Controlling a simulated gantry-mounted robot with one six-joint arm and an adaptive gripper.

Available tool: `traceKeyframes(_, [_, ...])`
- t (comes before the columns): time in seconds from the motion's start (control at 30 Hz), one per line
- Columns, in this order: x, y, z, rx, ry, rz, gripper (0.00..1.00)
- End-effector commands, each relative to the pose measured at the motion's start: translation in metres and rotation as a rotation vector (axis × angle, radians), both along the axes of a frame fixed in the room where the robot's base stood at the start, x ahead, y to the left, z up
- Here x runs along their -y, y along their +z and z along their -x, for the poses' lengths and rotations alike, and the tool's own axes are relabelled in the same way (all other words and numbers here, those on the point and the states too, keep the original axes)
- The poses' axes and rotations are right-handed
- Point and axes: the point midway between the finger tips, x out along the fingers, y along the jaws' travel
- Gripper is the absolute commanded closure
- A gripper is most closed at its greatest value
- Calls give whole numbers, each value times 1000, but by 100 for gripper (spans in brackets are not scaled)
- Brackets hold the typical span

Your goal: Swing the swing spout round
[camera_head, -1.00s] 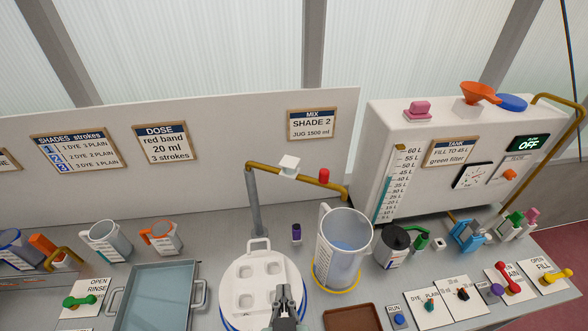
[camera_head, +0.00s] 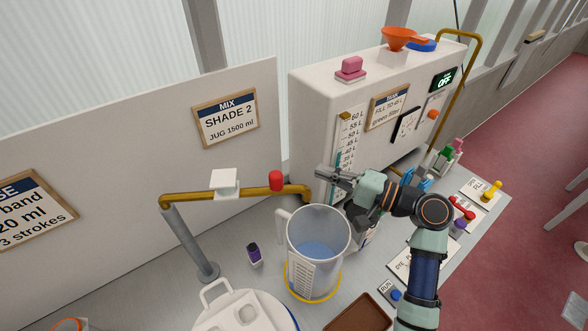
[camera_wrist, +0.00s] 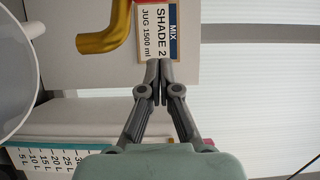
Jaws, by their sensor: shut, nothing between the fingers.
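The swing spout (camera_head: 240,192) is a brass pipe on a grey post (camera_head: 190,243), with a white square plate (camera_head: 224,182) and a red knob (camera_head: 276,181) on it. Its bent outlet end points down by the clear jug (camera_head: 318,255), which holds some blue liquid. My gripper (camera_head: 322,173) is shut and empty, pointing left, just right of the spout's outlet end and apart from it in the picture. In the wrist view the closed fingertips (camera_wrist: 157,66) lie over the MIX sign, and the spout's bent end (camera_wrist: 112,28) shows to their upper left.
The tank (camera_head: 318,115) stands close behind my gripper, with a pink block and orange funnel on top. A white-lidded vessel (camera_head: 244,311) stands front left of the jug, with a purple-capped item (camera_head: 254,254) between it and the spout. A back panel (camera_head: 140,140) rises behind.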

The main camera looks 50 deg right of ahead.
Motion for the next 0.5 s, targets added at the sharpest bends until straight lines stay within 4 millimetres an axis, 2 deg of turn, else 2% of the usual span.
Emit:
traceKeyframes(0.4, [-21, 2, -85, -2, 4, 1, 100])
traceKeyframes(0.43, [-23, 2, -90, -1, 4, 2, 100])
traceKeyframes(0.5, [-33, 3, -83, -2, 0, 4, 100])
